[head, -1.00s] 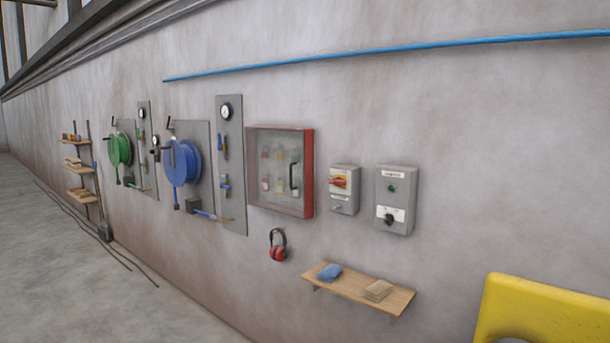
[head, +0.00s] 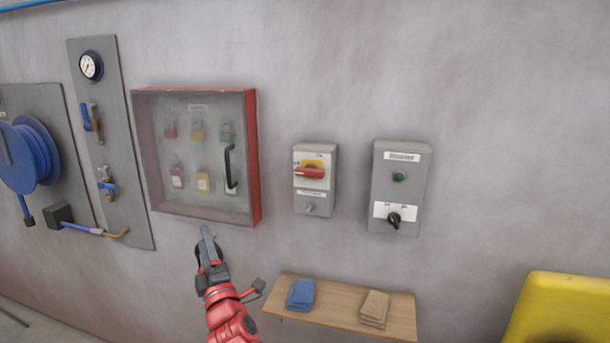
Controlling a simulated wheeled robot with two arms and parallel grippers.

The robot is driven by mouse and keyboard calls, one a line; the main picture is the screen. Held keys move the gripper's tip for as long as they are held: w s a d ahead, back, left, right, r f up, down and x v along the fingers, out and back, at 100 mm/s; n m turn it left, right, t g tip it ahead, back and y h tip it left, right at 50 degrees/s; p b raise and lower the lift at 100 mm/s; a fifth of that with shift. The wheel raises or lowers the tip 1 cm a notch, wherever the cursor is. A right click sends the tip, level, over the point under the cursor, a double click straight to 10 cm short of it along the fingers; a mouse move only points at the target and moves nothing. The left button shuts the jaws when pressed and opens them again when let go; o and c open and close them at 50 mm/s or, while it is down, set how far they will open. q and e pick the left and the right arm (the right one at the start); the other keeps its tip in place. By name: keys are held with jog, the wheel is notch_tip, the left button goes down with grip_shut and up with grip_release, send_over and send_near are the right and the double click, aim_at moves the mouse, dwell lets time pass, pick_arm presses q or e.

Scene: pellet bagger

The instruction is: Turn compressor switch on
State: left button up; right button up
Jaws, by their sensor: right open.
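The compressor switch looks to be the black rotary knob (head: 394,219) on a white plate low on a grey wall box (head: 414,184). The box has a small label too blurred to read and a dark green lamp (head: 400,176) above the knob. My right gripper (head: 208,237) is open and empty, low in the view, below the red-framed cabinet and well to the left of the knob. It appears in front of where the earmuffs hung and largely hides them. My left gripper is out of view.
A grey box with a red rotary handle (head: 310,173) is left of the switch box. The red-framed cabinet (head: 251,160) holds padlocks behind a clear door. A wooden shelf (head: 340,306) with blue and tan cloths juts out below. A yellow object (head: 560,312) stands lower right.

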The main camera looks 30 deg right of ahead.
jog(key=s+d+r+m+g+h, duration=0.1)
jog(key=d+r+m+g+h, duration=0.25)
jog(key=d+r+h, duration=0.45)
jog(key=m+g+h, duration=0.3)
jog(key=m+g, duration=0.1)
jog(key=g, duration=0.3)
send_near(308, 175)
jog(key=p+x, duration=0.3)
jog(key=x, duration=0.2)
jog(key=p+x, duration=0.2)
jog(key=x, duration=0.1)
jog(key=shift+r+p, duration=0.25)
jog(key=shift+p, duration=0.1)
jog(key=shift+w+d+f, duration=0.15)
jog(key=shift+w+d, duration=0.25)
jog(key=shift+d, duration=0.15)
grip_shut()
jog(key=shift+f, duration=0.1)
